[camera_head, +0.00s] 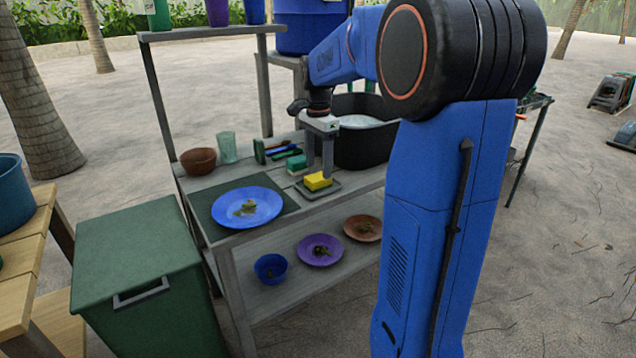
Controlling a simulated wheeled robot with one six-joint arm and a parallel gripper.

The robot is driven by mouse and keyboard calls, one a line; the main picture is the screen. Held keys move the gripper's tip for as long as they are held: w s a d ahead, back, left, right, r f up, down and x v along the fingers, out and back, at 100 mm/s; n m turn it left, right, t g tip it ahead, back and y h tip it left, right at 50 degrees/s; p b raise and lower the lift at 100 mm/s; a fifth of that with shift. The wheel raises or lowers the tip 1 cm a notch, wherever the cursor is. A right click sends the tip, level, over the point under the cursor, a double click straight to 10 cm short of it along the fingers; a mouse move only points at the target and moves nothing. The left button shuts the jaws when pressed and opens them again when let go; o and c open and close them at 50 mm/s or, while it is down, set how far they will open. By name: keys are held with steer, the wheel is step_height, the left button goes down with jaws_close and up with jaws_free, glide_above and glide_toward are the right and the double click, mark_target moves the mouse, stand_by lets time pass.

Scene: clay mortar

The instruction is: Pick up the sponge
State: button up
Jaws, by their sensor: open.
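A yellow sponge (317,181) lies on a small dark tray (325,191) near the front edge of the grey wooden table (283,213). A green sponge-like block (296,162) sits just behind it. My gripper (319,169) points down over the table, with its fingers open, right at or just above the yellow sponge. The picture is too small to tell whether the fingers touch it.
A blue plate (247,207) with scraps lies on a dark mat, left. A black basin (366,145) stands close behind my gripper. A brown bowl (198,161) and a clear green cup (228,147) stand at the back left. Dishes sit on the lower shelf.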

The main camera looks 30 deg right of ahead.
mark_target(318, 176)
steer(key=shift+w+f, duration=0.15)
steer(key=shift+f, duration=1.5)
steer(key=c, duration=1.1)
steer(key=shift+c, duration=0.2)
steer(key=shift+r, duration=0.1)
step_height(318, 176, up, 10)
steer(key=o, duration=0.4)
steer(key=c, duration=0.3)
